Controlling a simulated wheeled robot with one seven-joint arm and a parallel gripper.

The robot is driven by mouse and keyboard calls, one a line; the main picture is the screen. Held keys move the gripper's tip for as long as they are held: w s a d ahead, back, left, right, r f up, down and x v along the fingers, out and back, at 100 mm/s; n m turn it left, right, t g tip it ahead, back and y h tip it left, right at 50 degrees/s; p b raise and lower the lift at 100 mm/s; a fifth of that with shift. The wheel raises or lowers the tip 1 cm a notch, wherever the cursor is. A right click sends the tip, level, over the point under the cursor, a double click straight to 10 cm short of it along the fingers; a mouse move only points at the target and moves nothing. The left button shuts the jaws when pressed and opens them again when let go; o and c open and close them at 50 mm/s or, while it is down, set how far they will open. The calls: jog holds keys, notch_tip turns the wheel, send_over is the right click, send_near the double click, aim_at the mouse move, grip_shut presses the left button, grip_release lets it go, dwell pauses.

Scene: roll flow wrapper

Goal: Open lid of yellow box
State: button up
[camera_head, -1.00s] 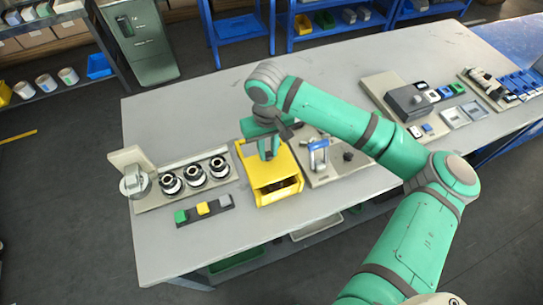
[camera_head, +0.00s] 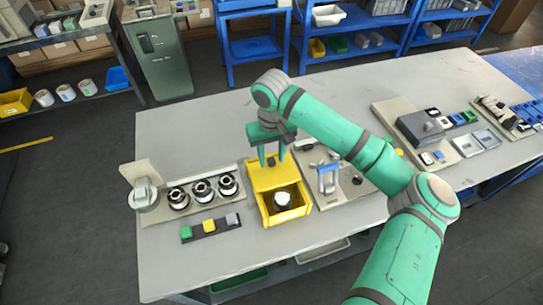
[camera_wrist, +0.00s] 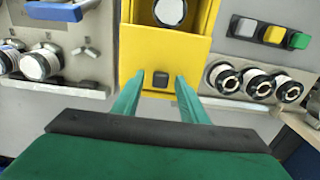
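The yellow box (camera_head: 288,217) stands on the table with its front part uncovered. Its yellow lid (camera_head: 268,182) covers the rear part. A round white-topped object (camera_head: 283,199) shows inside the opening. In the wrist view, the lid (camera_wrist: 138,55) carries a small black knob (camera_wrist: 160,80), and the uncovered part with the white-topped object (camera_wrist: 169,12) is at the top edge. My gripper (camera_head: 272,163) is over the rear of the lid, fingers pointing down. In the wrist view, the gripper (camera_wrist: 160,74) has its fingers apart, one on each side of the knob, with gaps showing. It looks empty.
Left of the box is a fixture with several black-and-silver rollers (camera_head: 203,188), and before it a strip of green, yellow and grey blocks (camera_head: 209,226). A plate with a blue-handled clamp (camera_head: 327,178) stands close on the right. The table front is clear.

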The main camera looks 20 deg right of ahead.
aim_at(272, 160)
jog(key=shift+r, duration=0.1)
notch_tip(272, 160, up, 11)
dwell(0.5)
jog(key=shift+f, duration=0.2)
